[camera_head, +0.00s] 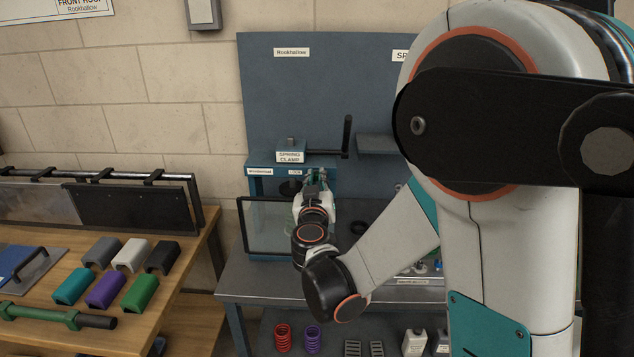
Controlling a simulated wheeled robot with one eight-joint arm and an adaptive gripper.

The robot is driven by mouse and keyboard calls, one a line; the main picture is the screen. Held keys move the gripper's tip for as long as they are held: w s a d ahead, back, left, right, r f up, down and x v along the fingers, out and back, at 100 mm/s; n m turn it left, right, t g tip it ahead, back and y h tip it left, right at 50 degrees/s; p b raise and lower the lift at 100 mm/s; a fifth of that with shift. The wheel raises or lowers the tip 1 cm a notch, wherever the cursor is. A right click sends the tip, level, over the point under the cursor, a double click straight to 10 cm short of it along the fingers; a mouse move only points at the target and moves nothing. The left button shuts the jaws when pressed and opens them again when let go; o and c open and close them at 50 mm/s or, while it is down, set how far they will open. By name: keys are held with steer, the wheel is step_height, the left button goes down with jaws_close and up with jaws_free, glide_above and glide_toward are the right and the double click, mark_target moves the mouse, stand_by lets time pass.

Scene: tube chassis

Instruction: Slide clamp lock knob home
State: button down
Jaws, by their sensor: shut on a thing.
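The blue spring clamp station (262,160) stands on the bench against the blue back panel, with a "SPRING CLAMP" label on top. A black lever (347,136) sticks up at its right side. My gripper (317,177) reaches into the front of the station, just below the label and beside a small white tag. It is small in view and partly covered by my own wrist. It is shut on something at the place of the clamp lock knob. The knob itself is hidden behind the gripper, so its position along its slide cannot be told.
A black-framed clear guard (262,254) stands left of my wrist. The grey bench (250,284) runs below it. A wooden table (190,270) at left holds several coloured half-round blocks. Red springs (282,338) and purple springs (312,338) sit on the lower shelf. My arm hides the right side.

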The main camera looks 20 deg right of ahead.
steer(key=shift+s+d, duration=0.3)
steer(key=shift+d, duration=0.55)
steer(key=c, duration=1.5)
jaws_free()
steer(key=shift+d, duration=0.1)
steer(key=shift+c, duration=0.2)
steer(key=v, duration=1.2)
